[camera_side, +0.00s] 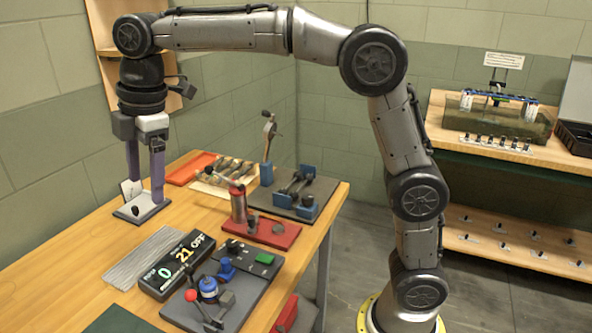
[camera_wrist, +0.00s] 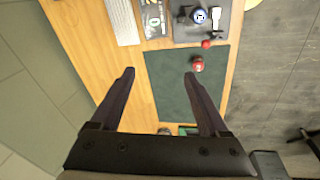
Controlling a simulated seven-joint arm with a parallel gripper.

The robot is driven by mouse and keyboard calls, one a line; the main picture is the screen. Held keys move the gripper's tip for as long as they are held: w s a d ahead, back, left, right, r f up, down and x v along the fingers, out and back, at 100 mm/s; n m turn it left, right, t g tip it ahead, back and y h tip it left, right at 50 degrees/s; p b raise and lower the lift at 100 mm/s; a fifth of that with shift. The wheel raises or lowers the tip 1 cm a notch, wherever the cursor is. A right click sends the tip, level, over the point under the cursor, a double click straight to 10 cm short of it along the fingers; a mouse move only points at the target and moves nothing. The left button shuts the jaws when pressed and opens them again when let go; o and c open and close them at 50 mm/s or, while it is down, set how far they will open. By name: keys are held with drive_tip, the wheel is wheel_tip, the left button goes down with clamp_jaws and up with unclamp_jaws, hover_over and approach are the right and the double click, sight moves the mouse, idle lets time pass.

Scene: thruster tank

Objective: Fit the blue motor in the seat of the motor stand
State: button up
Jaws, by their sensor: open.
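The blue motor (camera_side: 208,288) is a short round body with a pale top. It stands upright at the motor stand, a dark grey plate (camera_side: 240,308) with a red-ball lever and a grey block, at the table's front. Its round top also shows in the wrist view (camera_wrist: 200,15), near that view's upper edge. It appears to be at the seat; I cannot tell how deep it sits. In the wrist view my gripper (camera_wrist: 160,78) spans part of the green mat.
A red round part (camera_wrist: 197,63) lies on the green mat (camera_wrist: 172,95). A display box (camera_side: 175,265) and a ribbed grey mat (camera_side: 140,257) lie left of the stand. A red-based press (camera_side: 262,232) and a blue-blocked fixture (camera_side: 300,195) stand behind.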

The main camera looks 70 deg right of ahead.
drive_tip(key=s+d+r+m+t, duration=0.2)
drive_tip(key=s+d+r+m, duration=0.2)
drive_tip(key=s+d, duration=0.55)
drive_tip(key=s+d+f+m, duration=0.1)
drive_tip(key=s+f+m, duration=0.1)
drive_tip(key=s, duration=0.4)
drive_tip(key=s+d+f+m+t, duration=0.1)
drive_tip(key=s+f+m, duration=0.1)
drive_tip(key=s, duration=0.4)
drive_tip(key=shift+d+f+m+h, duration=0.15)
drive_tip(key=shift+d+m+h, duration=0.15)
drive_tip(key=shift+d+m, duration=0.1)
drive_tip(key=s+f+m, duration=0.5)
drive_tip(key=f+m, duration=0.1)
drive_tip(key=f, duration=0.2)
drive_tip(key=shift+s+d+f, duration=0.3)
drive_tip(key=shift+d+f, duration=0.1)
